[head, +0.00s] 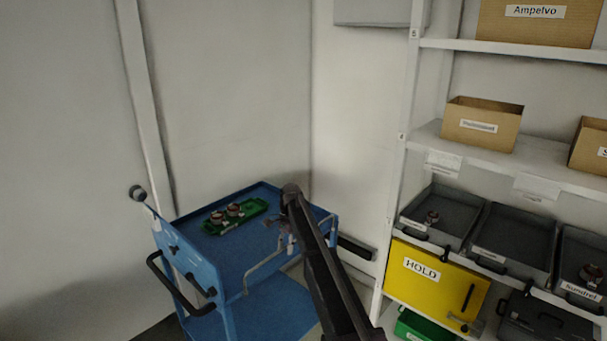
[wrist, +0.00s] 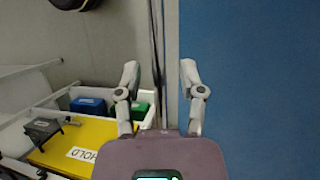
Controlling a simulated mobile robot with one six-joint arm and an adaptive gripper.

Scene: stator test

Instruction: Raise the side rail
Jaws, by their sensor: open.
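The side rail (head: 265,268) is a grey bent bar on the near right side of the blue cart (head: 225,267). It appears low, with its bar around or below the edge of the cart's top. My gripper (head: 280,222) is above the near right part of the cart top, partly hidden by my arm. In the wrist view, my gripper (wrist: 159,72) is open and empty, its fingers either side of the cart's edge. Thin dark and grey lines run lengthwise between the fingertips; I cannot tell whether one is the rail. The blue cart top (wrist: 250,90) fills the right.
A green tray (head: 235,217) with small metal parts lies on the cart top. A shelf (head: 408,150) with cardboard boxes, grey bins and a yellow HOLD bin (head: 432,285) stands to the right. A black handle (head: 175,285) sticks out at the cart's left end.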

